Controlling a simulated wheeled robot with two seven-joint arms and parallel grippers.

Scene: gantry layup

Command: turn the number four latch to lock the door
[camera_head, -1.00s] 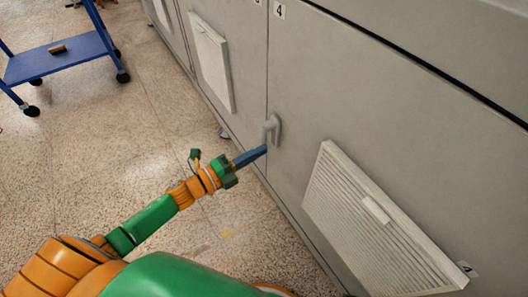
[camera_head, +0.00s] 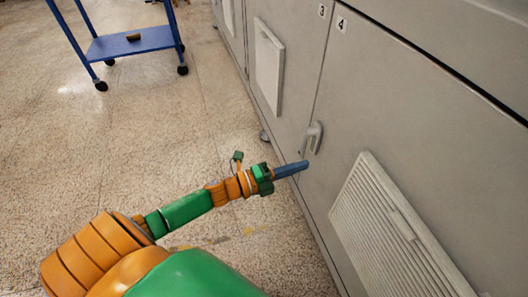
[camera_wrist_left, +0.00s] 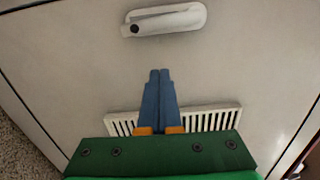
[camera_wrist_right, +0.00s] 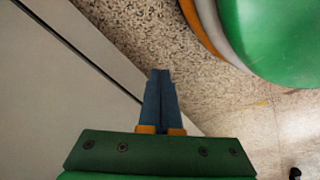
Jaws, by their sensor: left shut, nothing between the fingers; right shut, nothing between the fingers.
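The number four door (camera_head: 380,110) is a grey cabinet panel with a "4" label (camera_head: 342,24) at its upper left corner. Its grey latch (camera_head: 314,137) sits near the door's left edge. In the left wrist view the latch (camera_wrist_left: 165,20) lies across the picture, with a dark round spot at its left end. My left gripper (camera_head: 305,165) is shut and empty, just below the latch in the head view and apart from it in the left wrist view (camera_wrist_left: 160,72). My right gripper (camera_wrist_right: 160,72) is shut and empty, beside a grey panel and above the floor.
A white louvred vent (camera_head: 400,225) is on the door below the latch; another vent (camera_head: 268,65) is on the door to the left, labelled "3" (camera_head: 322,11). A blue cart (camera_head: 130,42) stands at upper left. Speckled floor (camera_head: 130,140) lies open between.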

